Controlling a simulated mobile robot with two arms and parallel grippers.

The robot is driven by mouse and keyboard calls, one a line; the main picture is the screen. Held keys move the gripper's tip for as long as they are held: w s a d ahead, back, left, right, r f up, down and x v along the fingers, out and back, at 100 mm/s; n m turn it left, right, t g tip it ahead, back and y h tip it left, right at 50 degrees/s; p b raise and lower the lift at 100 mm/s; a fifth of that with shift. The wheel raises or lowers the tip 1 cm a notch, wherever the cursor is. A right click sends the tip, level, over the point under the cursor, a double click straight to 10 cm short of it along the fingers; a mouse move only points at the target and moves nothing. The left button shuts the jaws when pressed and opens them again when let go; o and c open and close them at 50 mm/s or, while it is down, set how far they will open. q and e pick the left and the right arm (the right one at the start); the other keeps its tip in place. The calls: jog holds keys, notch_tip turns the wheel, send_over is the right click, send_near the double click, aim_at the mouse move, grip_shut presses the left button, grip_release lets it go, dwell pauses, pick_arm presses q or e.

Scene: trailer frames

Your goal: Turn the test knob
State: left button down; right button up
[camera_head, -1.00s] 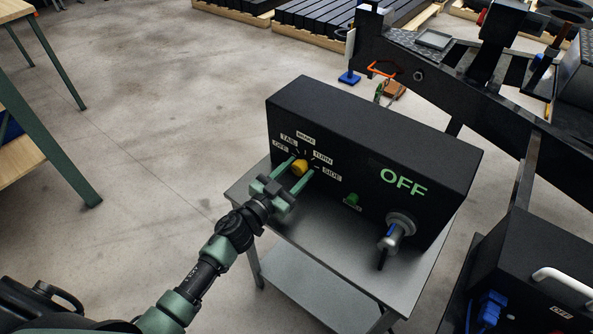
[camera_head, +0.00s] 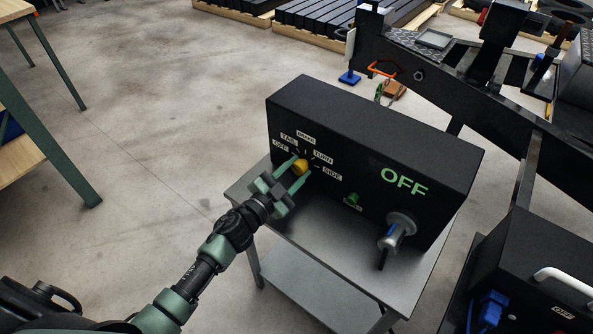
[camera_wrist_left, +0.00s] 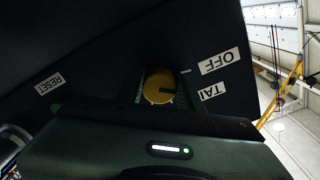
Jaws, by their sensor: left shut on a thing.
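The yellow test knob (camera_head: 300,167) is on the front of a black box (camera_head: 345,165), with labels OFF, TAIL, BRAKE, TURN and SIDE around it. My left gripper (camera_head: 298,170) has its two fingers on either side of the knob and is shut on it. In the left wrist view the round knob (camera_wrist_left: 158,86) sits between the fingers, with a dark pointer mark toward the OFF label (camera_wrist_left: 219,62). The large green display text (camera_head: 403,182) reads OFF. My right gripper is not in view.
A green button (camera_head: 352,199) and a grey round socket with a plug (camera_head: 396,232) are on the same box face. The box stands on a grey metal cart (camera_head: 320,275). A black trailer frame (camera_head: 490,105) is at the right. Open floor (camera_head: 130,190) lies at the left.

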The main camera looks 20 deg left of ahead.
pick_arm(q)
jog(key=m+b, duration=0.1)
jog(key=m, duration=0.4)
jog(key=shift+m, duration=0.3)
jog(key=m+b, duration=0.1)
jog(key=m, duration=0.4)
jog(key=shift+r, duration=0.15)
dwell(0.3)
jog(key=c, duration=0.9)
grip_release()
jog(key=b+v, duration=0.1)
jog(key=v, duration=0.5)
jog(key=shift+s+a, duration=0.15)
jog(key=shift+s, duration=0.25)
jog(key=shift+s+a, duration=0.2)
jog(key=shift+s, duration=0.3)
